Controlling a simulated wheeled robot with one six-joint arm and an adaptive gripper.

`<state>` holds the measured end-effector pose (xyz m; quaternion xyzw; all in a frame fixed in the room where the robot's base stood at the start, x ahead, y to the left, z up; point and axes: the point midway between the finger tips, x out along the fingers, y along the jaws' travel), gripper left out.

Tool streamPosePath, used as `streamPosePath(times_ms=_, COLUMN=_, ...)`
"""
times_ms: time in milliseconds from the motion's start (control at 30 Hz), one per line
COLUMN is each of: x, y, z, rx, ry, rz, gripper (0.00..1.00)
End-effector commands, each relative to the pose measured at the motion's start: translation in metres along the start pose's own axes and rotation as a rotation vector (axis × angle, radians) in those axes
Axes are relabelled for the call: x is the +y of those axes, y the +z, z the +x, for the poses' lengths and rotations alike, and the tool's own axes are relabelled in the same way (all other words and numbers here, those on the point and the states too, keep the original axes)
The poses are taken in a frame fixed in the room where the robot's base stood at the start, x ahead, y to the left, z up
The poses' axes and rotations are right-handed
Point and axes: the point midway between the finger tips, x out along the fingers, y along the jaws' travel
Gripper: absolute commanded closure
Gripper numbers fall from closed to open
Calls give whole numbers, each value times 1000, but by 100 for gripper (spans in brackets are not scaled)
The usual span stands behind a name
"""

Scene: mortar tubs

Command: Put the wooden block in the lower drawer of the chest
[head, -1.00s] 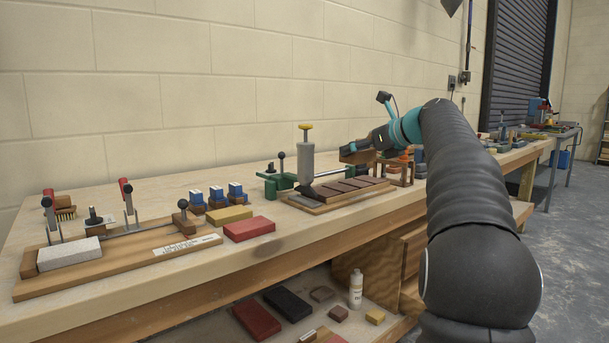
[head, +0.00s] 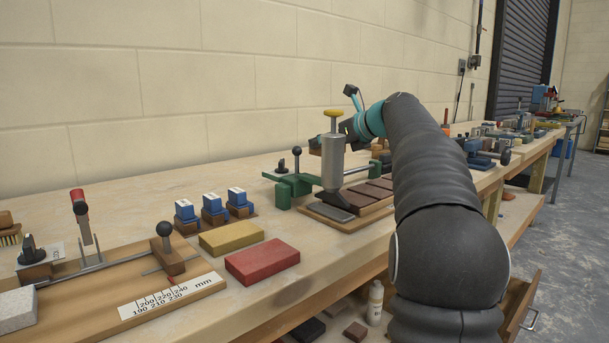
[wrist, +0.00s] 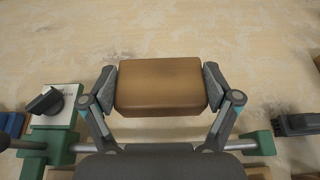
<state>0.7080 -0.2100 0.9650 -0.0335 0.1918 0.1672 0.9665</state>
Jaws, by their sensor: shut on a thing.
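My gripper (wrist: 161,88) is shut on the wooden block (wrist: 160,84), a brown block with rounded edges held between the two fingers. In the wrist view the block is over the bench top. In the head view the block (head: 315,144) shows only in part, behind the grey cylindrical tool. A wooden drawer front (head: 519,304) with a metal handle juts out at the lower right, below the bench. My arm hides most of the chest, and I cannot see inside the drawer or tell which drawer it is.
The bench top (head: 335,252) holds a red block (head: 262,262), a yellow block (head: 231,238), blue-topped pieces (head: 213,205), a green clamp (head: 291,187) and a measuring jig (head: 165,298). A white bottle (head: 375,302) stands on the shelf below. Open floor (head: 575,235) lies at the right.

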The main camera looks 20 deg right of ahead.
Motion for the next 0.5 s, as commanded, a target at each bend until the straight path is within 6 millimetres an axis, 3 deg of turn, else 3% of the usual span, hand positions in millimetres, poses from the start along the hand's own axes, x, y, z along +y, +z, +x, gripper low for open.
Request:
streamPosePath(times_ms=233, x=31, y=-13, z=47, rx=0, ry=5, rz=-2, gripper=50)
streamPosePath(times_ms=500, x=42, y=-18, z=65, rx=0, ry=3, rz=-1, gripper=50)
